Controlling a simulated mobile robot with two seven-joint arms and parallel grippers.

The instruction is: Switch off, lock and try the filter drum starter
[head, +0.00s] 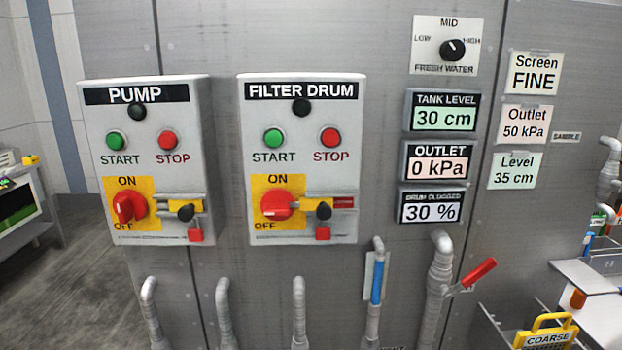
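The filter drum starter (301,89) is a grey box on the steel panel, right of the pump starter, in the head view. It has a dark lamp (301,107), a green START button (273,138) and a red STOP button (330,137). Its red rotary switch (274,205) sits on a yellow ON/OFF plate (295,184); the handle looks roughly level, with a pale mark at its lower left. A yellow sliding bar (314,204) reaches the switch, with a red lettered strip (343,202) at its right. A red padlock (322,234) hangs below a black knob (323,211). Neither gripper shows.
The pump starter (147,82) has a similar red switch (128,208), bar and padlock (195,236). Displays read 30 cm, 0 kPa (437,167) and 30 % (431,212). Pipes and a red-handled valve (479,273) stand below. The front of the starters is unobstructed.

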